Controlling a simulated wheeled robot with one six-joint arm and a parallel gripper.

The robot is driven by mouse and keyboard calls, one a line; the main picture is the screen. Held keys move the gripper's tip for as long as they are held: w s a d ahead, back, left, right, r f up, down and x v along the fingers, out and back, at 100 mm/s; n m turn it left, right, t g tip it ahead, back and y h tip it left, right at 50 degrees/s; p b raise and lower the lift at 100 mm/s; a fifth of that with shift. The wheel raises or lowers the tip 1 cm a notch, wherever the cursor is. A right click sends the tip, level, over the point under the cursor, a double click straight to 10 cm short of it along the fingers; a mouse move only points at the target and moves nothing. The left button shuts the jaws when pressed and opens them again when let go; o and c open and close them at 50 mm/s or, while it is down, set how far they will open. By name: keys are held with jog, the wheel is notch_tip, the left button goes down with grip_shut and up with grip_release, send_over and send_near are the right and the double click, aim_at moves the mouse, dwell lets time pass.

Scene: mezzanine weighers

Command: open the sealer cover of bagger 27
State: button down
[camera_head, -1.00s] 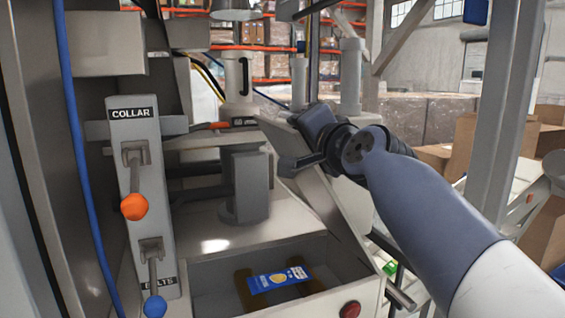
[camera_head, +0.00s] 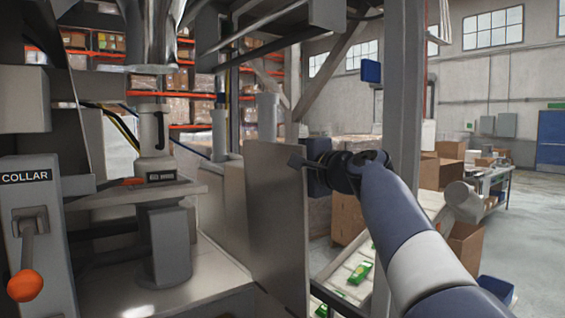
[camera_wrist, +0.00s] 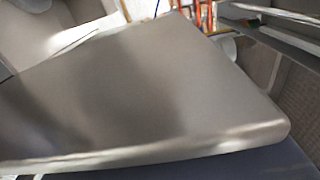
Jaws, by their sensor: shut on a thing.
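The sealer cover (camera_head: 272,225) of the bagger is a flat grey panel. In the head view it stands swung out at the right of the machine, close to upright. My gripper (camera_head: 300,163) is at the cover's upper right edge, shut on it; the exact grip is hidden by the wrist. In the wrist view the cover (camera_wrist: 150,90) fills most of the picture as a grey plate with a rounded corner; the fingers cannot be made out there. Left of the cover, a grey sealer block (camera_head: 168,245) stands exposed inside the machine. No bagger number is readable.
A COLLAR panel (camera_head: 28,195) with an orange-knobbed lever (camera_head: 25,285) is at left. A grey upright post (camera_head: 403,100) stands close behind my arm. A conveyor with green packs (camera_head: 361,272) runs beyond the cover. Boxes and open floor lie at right.

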jog(key=c, duration=1)
grip_release()
jog(key=shift+c, duration=0.2)
jog(key=b+v, duration=0.3)
jog(key=v, duration=0.7)
jog(key=shift+s+d, duration=0.2)
jog(key=shift+s, duration=0.1)
jog(key=shift+w+a, duration=0.1)
